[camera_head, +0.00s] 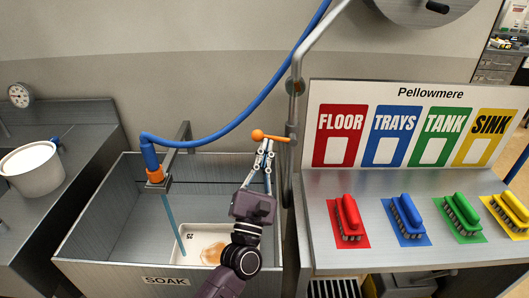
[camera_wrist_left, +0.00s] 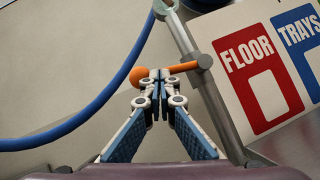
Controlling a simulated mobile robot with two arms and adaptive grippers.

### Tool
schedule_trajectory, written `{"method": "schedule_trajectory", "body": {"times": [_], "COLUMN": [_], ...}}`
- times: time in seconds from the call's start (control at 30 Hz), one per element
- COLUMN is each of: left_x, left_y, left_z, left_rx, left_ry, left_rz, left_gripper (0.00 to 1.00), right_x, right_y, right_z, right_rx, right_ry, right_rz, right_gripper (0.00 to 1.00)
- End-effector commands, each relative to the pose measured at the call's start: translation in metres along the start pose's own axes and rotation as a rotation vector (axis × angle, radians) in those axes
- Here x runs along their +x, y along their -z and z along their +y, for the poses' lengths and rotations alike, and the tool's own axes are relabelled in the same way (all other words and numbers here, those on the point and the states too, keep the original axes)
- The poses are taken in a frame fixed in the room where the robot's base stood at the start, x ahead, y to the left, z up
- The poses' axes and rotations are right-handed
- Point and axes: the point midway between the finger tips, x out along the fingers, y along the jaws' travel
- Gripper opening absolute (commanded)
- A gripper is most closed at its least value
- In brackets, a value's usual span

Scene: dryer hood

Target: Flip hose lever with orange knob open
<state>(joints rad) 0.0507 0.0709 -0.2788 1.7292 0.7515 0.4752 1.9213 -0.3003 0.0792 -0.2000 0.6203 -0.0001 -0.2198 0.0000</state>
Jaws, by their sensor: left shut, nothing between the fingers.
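The orange lever with its round orange knob (camera_head: 257,135) sticks out to the left from the grey vertical pipe (camera_head: 292,115), roughly crosswise to it. My left gripper (camera_head: 265,146) is shut with nothing between its fingers. Its tips are at the lever, just right of the knob; they look close to touching, but contact is unclear. In the left wrist view, the knob (camera_wrist_left: 138,76) shows left of the fingertips (camera_wrist_left: 160,74) and the lever arm (camera_wrist_left: 183,67) right of them. The blue hose (camera_head: 235,125) ends in an orange-collared nozzle (camera_head: 155,175) over the sink. My right gripper is not in view.
A light-blue streak (camera_head: 173,222) runs from the nozzle into a white tray (camera_head: 188,240) in the SOAK sink (camera_head: 95,225). A white bucket (camera_head: 30,168) stands at left. Right of the pipe are a Pellowmere sign board (camera_head: 400,90) and several coloured brushes on a steel counter (camera_head: 385,255).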

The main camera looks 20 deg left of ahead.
Motion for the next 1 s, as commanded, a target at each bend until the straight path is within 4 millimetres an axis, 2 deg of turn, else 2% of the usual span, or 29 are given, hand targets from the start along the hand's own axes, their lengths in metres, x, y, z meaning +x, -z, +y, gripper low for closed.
{"method": "schedule_trajectory", "body": {"times": [0.03, 0.6, 1.0], "left_x": [0.005, 0.018, 0.026], "left_y": [-0.006, -0.024, -0.035], "left_z": [0.003, 0.009, 0.009], "left_rx": [0.028, 0.300, 0.468], "left_ry": [0.017, 0.198, 0.309], "left_rz": [-0.004, -0.002, -0.002], "left_gripper": [0.00, 0.00, 0.00], "right_x": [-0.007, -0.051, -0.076], "right_y": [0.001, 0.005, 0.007], "right_z": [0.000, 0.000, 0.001], "right_rx": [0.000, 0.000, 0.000], "right_ry": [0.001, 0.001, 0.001], "right_rz": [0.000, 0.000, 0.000], "right_gripper": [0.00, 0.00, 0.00]}}
